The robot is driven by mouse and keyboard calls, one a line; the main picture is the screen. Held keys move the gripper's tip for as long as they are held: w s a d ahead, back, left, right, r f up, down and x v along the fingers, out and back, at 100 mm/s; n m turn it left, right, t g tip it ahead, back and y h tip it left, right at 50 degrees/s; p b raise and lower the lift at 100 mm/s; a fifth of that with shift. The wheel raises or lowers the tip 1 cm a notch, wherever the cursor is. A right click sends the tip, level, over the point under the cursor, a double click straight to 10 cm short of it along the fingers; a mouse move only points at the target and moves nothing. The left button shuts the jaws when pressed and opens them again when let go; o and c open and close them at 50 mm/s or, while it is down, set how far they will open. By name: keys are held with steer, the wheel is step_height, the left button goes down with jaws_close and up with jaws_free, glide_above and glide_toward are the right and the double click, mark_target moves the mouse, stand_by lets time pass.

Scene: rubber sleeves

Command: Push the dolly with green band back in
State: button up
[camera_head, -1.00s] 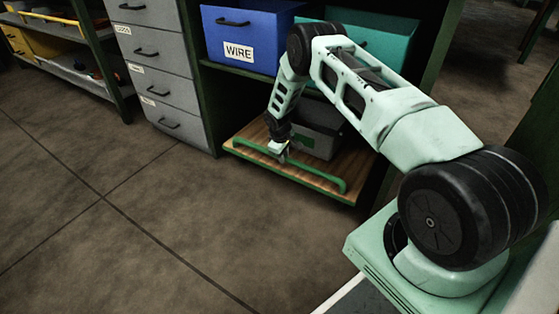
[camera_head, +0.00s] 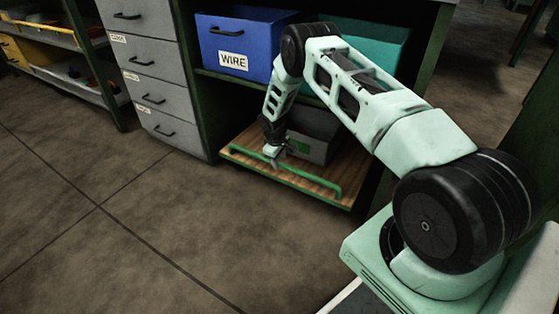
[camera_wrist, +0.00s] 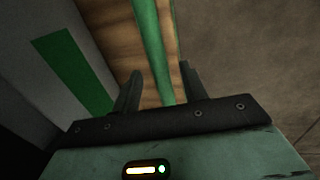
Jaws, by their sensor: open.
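The dolly is a low wooden board (camera_head: 325,190) with a raised green bar (camera_head: 290,173) along its front edge. It sticks out from under the shelf. On it stands a grey box (camera_head: 312,133) with a green patch, which also shows in the wrist view (camera_wrist: 72,70). My gripper (camera_head: 274,157) is down at the bar, left of its middle. In the wrist view my open gripper (camera_wrist: 160,80) has one finger on each side of the green bar (camera_wrist: 152,45). I cannot tell whether the fingers touch it. The dolly's back is hidden under the shelf.
A blue WIRE bin (camera_head: 240,45) and a teal bin (camera_head: 375,45) sit on the shelf above. A grey drawer cabinet (camera_head: 155,80) stands just left of the dolly. The floor (camera_head: 130,240) in front is clear.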

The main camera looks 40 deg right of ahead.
step_height(320, 180, up, 15)
steer(key=s+a+p, duration=0.1)
steer(key=a+p, duration=0.1)
steer(key=p, duration=0.4)
steer(key=shift+a, duration=0.35)
steer(key=shift+s, duration=0.1)
steer(key=d+f+b, duration=0.1)
steer(key=f+b, duration=0.4)
steer(key=w+d+f+b, duration=0.1)
steer(key=f+b, duration=0.4)
steer(key=f, duration=0.1)
steer(key=d+f+b, duration=0.1)
steer(key=f+b, duration=0.4)
steer(key=f, duration=0.1)
steer(key=shift+w, duration=0.2)
